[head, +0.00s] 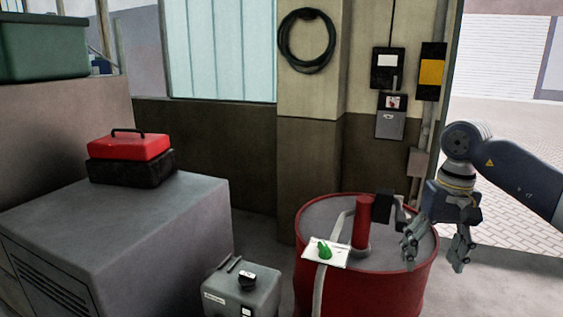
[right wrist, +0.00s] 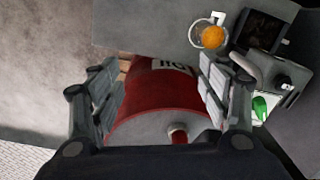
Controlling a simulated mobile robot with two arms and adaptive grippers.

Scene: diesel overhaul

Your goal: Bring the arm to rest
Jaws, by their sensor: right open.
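My right arm comes in from the right in the head view. My right gripper (head: 435,262) hangs with its fingers pointing down, in front of the right side of the red drum (head: 405,285) in the picture. Its two fingers are spread apart with nothing between them. In the right wrist view the open fingers (right wrist: 160,80) frame the red drum (right wrist: 150,95), which carries a white label with dark letters. I cannot tell the exact gap between gripper and drum. My left gripper is not in view.
A red pump post (head: 363,222) and a white cloth with a green item (head: 324,249) are on the drum top. A grey canister (head: 243,290) stands left of it. A red toolbox (head: 129,147) sits on a grey cabinet (head: 150,222). Paved ground is open at right.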

